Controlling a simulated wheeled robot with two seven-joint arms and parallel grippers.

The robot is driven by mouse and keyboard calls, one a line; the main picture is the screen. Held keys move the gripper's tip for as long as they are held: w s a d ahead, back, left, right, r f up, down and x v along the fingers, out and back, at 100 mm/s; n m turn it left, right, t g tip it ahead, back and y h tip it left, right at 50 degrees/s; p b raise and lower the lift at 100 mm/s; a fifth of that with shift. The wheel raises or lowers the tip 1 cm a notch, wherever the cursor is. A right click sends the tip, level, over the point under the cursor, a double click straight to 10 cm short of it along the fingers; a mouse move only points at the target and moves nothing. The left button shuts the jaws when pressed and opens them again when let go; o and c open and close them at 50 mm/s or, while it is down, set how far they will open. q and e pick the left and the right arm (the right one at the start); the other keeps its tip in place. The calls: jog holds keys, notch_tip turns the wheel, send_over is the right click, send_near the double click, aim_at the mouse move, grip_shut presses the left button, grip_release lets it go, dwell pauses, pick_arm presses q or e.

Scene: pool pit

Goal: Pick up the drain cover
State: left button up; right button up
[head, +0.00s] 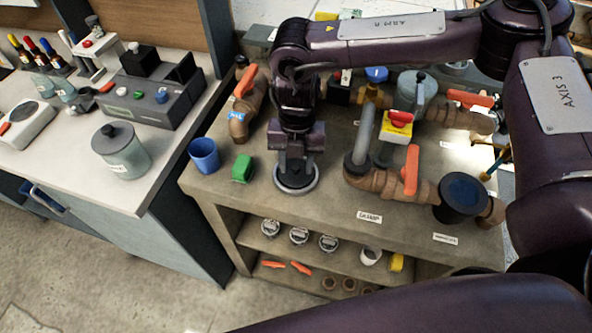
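My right gripper (297,168) points down at the front middle of the bench, below its dark purple wrist. A round grey disc with a pale rim (296,188), which looks like the drain cover, is directly under it. The fingertips meet or overlap the disc's middle. I cannot tell whether they grip it or whether the disc rests on the bench. The gripper hides most of the disc's top. My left gripper is not in view.
A blue cup (204,155) and a green block (242,169) stand left of the gripper. Brown pipes with an orange-handled valve (410,170) lie close on the right. A grey lidded jar (121,150) stands on the left counter. The shelves below hold several small parts.

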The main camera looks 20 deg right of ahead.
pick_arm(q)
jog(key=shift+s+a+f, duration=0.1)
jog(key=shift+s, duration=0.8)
pick_arm(e)
grip_shut()
